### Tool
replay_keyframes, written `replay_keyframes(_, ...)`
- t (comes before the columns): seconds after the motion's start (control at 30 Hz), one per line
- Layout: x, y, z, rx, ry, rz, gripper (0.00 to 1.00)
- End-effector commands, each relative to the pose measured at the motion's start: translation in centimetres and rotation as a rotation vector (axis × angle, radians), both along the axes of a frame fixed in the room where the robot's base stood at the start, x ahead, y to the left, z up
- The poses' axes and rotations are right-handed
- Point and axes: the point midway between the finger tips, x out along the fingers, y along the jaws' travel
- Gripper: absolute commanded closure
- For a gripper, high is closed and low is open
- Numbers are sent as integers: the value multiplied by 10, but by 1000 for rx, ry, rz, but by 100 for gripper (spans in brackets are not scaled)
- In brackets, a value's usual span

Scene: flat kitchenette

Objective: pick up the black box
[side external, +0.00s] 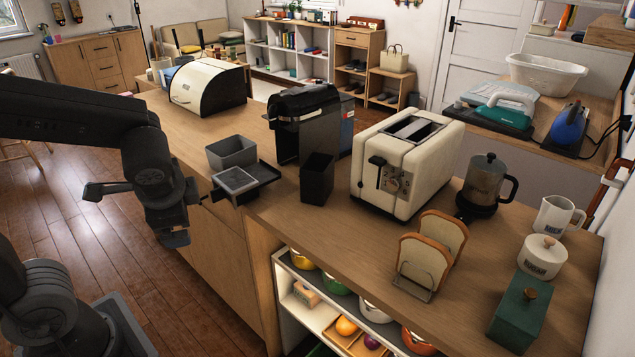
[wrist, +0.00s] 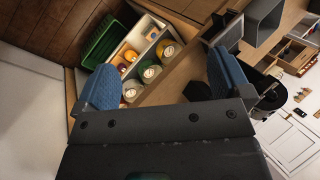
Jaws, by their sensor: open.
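The black box (side external: 317,178), a small open-topped upright container, stands on the wooden counter between the coffee machine and the toaster. In the wrist view, a small dark shape beside the right finger may be it, but I cannot tell for sure. My gripper (side external: 160,205) is left of the counter in the side view, well apart from the box. In the wrist view my gripper (wrist: 165,82) is open, its two blue-padded fingers wide apart with nothing held between them.
A grey bin (side external: 232,152) and a dark tray (side external: 258,177) sit at the counter's near edge, close to my gripper. The coffee machine (side external: 306,122) stands behind the box; the cream toaster (side external: 407,165) is right of it. Bare counter lies in front of the box.

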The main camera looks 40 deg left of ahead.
Motion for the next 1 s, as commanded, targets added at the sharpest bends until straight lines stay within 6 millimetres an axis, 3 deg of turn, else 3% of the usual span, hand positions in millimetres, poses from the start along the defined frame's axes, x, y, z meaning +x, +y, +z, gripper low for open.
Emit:
replay_keyframes(0.2,47,44,-18,519,266,-348,4)
replay_keyframes(0.37,101,52,-24,890,394,-633,4)
replay_keyframes(0.5,155,33,-37,1206,452,-900,4)
replay_keyframes(0.7,211,-17,-67,1548,438,-1217,4)
replay_keyframes(0.83,225,-40,-81,1659,408,-1328,4)
replay_keyframes(1.0,240,-43,-86,1696,394,-1361,4)
